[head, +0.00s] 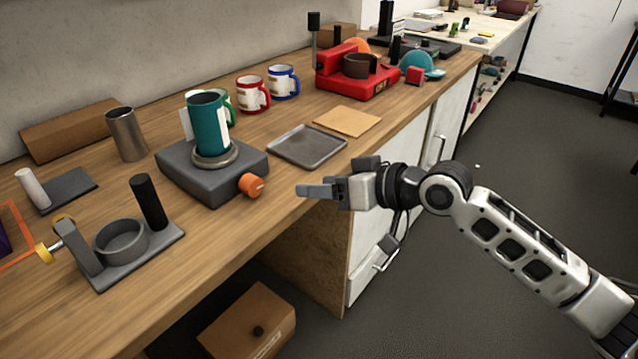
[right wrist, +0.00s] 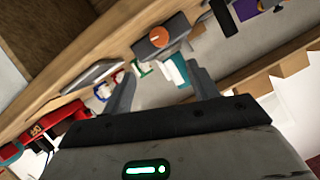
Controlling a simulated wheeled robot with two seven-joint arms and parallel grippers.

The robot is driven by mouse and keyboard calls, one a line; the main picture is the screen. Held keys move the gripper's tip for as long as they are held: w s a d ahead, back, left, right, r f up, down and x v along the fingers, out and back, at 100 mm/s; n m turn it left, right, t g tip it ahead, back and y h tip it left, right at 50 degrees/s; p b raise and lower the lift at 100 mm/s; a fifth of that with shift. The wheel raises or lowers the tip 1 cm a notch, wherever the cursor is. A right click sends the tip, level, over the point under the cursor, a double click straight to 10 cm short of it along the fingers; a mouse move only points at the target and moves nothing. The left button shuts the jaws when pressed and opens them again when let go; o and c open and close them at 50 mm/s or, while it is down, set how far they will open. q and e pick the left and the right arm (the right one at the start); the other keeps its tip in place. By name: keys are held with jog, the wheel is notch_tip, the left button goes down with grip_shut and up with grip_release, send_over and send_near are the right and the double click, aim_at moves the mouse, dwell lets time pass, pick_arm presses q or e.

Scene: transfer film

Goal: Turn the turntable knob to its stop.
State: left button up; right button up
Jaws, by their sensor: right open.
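The turntable (head: 205,176) is a dark grey box on the wooden bench. Its orange knob (head: 251,185) sits on the front right side. A teal mug (head: 208,122) with a white patch stands on the turntable's round plate. My right gripper (head: 302,190) is to the right of the knob, off the bench's front edge, apart from it and holding nothing. In the right wrist view the orange knob (right wrist: 155,37) and the turntable (right wrist: 160,48) show beyond the two spread fingers (right wrist: 163,85). My left gripper is not in view.
A grey tray (head: 307,147) and a brown sheet (head: 347,121) lie right of the turntable. A steel tumbler (head: 125,134) stands behind it, and a grey stand with a ring (head: 122,240) is at front left. A red press (head: 355,80) and mugs are farther back.

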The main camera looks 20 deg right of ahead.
aim_at(256, 186)
jog(key=w+a+f+n+p, duration=0.1)
jog(key=w+a+f, duration=0.1)
jog(key=w+a, duration=0.1)
jog(key=w+a+f+n+h+p, duration=0.1)
jog(key=w+a, duration=0.2)
jog(key=a, duration=0.1)
jog(key=w+a+f+t+h+p, duration=0.1)
jog(key=w+a+f, duration=0.1)
jog(key=w+a, duration=0.1)
jog(key=shift+w+a+f+n, duration=0.25)
jog(key=shift+w+f+n, duration=0.15)
jog(key=shift+w, duration=0.2)
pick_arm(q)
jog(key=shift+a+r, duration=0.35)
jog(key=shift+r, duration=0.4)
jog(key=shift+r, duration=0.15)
pick_arm(e)
jog(key=shift+c, duration=0.3)
jog(key=c, duration=0.9)
